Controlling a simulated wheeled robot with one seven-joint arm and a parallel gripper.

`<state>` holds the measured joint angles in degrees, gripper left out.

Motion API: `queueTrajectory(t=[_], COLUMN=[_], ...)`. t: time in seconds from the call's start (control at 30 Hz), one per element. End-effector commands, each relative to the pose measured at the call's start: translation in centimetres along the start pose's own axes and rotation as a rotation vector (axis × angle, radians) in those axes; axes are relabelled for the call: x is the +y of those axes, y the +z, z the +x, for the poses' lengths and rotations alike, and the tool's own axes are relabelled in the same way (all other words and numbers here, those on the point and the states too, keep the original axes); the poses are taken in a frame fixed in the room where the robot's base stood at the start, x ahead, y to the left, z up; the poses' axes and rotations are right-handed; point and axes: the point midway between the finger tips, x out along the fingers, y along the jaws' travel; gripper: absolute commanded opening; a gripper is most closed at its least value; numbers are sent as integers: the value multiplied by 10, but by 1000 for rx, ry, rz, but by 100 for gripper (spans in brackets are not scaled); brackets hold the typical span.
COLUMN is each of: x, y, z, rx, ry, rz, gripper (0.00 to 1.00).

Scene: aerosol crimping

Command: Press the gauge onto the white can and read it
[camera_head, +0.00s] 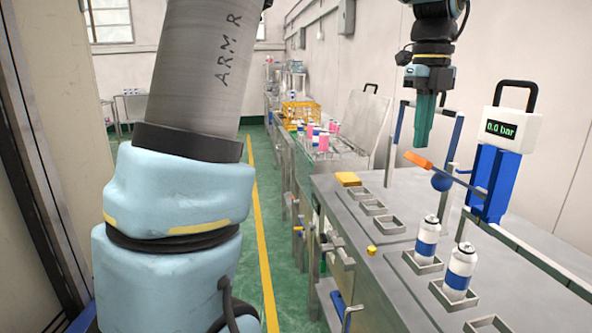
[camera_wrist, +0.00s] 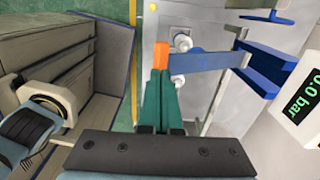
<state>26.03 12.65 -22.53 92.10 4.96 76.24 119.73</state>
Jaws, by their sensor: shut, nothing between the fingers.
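The gauge (camera_head: 512,130) is a white box with a black handle on a blue stand; its display reads 0.0 bar. It also shows in the wrist view (camera_wrist: 298,112). An orange-ended lever (camera_head: 418,160) with a blue ball reaches out from the stand. Two white cans with blue bands stand upright in square holders, one behind (camera_head: 427,240) and one nearer (camera_head: 460,270). My gripper (camera_head: 423,142) points down, shut and empty, just above the orange end. In the wrist view its fingertips (camera_wrist: 163,78) overlap the orange end (camera_wrist: 161,55); I cannot tell whether they touch.
The metal bench (camera_head: 345,225) has several empty square holders at left (camera_head: 373,207) and a yellow block (camera_head: 348,179). A rail (camera_head: 530,255) runs along its right side. Pink-and-white cans (camera_head: 323,142) and a yellow crate (camera_head: 300,112) stand farther back. The green aisle floor is clear.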

Motion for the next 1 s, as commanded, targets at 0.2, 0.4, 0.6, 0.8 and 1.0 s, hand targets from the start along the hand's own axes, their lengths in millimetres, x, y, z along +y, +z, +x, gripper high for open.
queueTrajectory(t=[0.2, 0.4, 0.6, 0.8, 1.0], x=[0, 0, 0, 0, 0], y=[0, 0, 0, 0, 0], z=[0, 0, 4, 12, 19], rx=[0, 0, 0, 0, 0], ry=[0, 0, 0, 0, 0], rz=[0, 0, 0, 0, 0], gripper=[0, 0, 0, 0, 0])
